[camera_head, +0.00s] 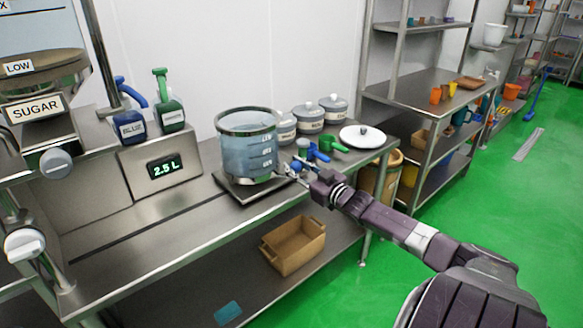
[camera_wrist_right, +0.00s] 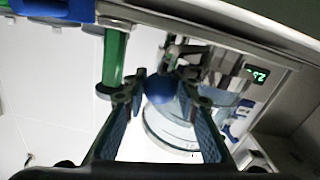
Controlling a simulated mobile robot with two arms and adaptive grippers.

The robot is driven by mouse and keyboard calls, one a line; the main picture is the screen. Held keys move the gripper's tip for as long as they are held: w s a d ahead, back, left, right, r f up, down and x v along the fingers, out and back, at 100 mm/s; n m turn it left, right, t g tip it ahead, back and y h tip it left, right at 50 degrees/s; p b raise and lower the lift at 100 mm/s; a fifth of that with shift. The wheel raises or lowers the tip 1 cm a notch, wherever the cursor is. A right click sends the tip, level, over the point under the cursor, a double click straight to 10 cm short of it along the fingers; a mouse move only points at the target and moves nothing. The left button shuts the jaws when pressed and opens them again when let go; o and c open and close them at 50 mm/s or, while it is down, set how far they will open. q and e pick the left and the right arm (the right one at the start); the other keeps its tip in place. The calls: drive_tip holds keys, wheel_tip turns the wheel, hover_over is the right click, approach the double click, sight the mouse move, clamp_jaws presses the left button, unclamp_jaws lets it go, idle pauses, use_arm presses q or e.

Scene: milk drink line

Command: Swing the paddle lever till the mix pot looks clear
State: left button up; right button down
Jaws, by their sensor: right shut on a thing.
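The mix pot (camera_head: 247,145) is a clear round vessel with level marks, standing on a flat base on the steel bench. Its contents look pale blue-grey, and I cannot tell how evenly mixed they are. My right gripper (camera_head: 287,171) is at the pot's lower right side. In the right wrist view my right gripper (camera_wrist_right: 163,84) is shut on a round blue knob (camera_wrist_right: 160,89), which appears to be the end of the paddle lever. The lever's shaft is mostly hidden. The pot's glass (camera_wrist_right: 172,130) shows behind the knob. My left gripper is not in view.
Blue and green handled taps (camera_head: 318,153) sit close right of the pot. A display (camera_head: 167,166) reads 2.5 L. A sugar hopper (camera_head: 35,108) stands left. The bench front is clear.

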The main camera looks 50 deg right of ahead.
drive_tip(key=shift+d, duration=0.25)
drive_tip(key=c, duration=1.8)
unclamp_jaws()
drive_tip(key=shift+s, duration=0.1)
drive_tip(key=shift+c, duration=0.2)
drive_tip(key=o, duration=0.3)
drive_tip(key=shift+s+d, duration=0.15)
drive_tip(key=shift+s, duration=0.05)
drive_tip(key=shift+w, duration=0.1)
drive_tip(key=shift+a, duration=0.2)
drive_tip(key=shift+s+a+f, duration=0.1)
drive_tip(key=shift+s, duration=0.3)
drive_tip(key=s+a, duration=0.1)
drive_tip(key=s, duration=1)
drive_tip(key=shift+s+a, duration=0.1)
